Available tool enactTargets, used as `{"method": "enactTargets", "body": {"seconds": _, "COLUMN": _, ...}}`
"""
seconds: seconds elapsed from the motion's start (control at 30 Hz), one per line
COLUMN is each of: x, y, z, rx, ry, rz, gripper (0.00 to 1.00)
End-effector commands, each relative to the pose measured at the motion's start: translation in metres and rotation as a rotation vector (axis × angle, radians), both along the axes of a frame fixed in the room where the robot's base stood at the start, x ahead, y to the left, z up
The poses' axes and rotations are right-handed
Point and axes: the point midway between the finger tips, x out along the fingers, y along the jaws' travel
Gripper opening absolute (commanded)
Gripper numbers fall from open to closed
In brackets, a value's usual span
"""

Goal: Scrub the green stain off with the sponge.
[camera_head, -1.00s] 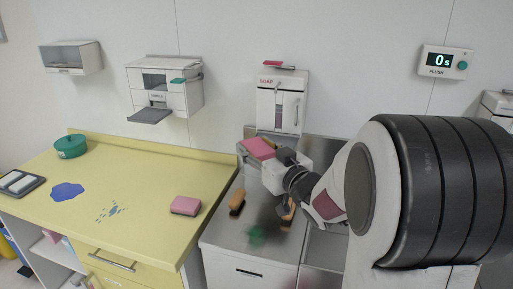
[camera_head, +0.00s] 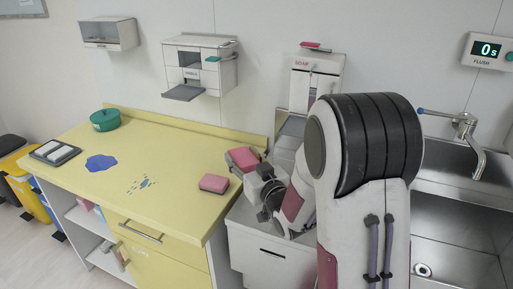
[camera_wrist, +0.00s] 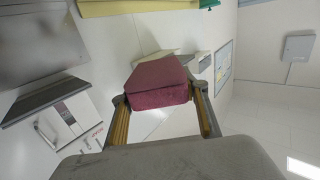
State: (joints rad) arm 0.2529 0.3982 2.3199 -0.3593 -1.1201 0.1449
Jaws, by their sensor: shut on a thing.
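My gripper (camera_head: 256,166) is shut on a pink sponge (camera_head: 241,158) and holds it near the right end of the yellow counter. In the wrist view, the dark pink sponge (camera_wrist: 160,82) sits between the two fingers of my gripper (camera_wrist: 158,95). A second pink sponge (camera_head: 214,183) lies on the yellow counter. The green stain, seen on the grey counter one second ago, does not show now; my arm covers most of that counter.
The yellow counter (camera_head: 165,203) bears a blue patch (camera_head: 101,163), small blue-grey spots (camera_head: 140,185), a green pot (camera_head: 105,119) and a dark tray (camera_head: 55,152). Wall dispensers (camera_head: 200,67) hang above. A sink (camera_head: 450,215) with a tap (camera_head: 468,130) is at right.

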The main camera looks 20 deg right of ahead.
Motion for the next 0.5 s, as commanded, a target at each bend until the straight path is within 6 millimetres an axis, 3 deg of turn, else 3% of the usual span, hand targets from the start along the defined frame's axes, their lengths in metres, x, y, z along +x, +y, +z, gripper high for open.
{"method": "enactTargets", "body": {"seconds": 0.2, "x": 0.014, "y": 0.009, "z": -0.027, "rx": 0.001, "ry": 0.003, "rz": -0.066, "gripper": 0.35}}
{"method": "enactTargets", "body": {"seconds": 0.5, "x": 0.022, "y": 0.004, "z": -0.058, "rx": 0.0, "ry": 0.002, "rz": -0.196, "gripper": 0.35}}
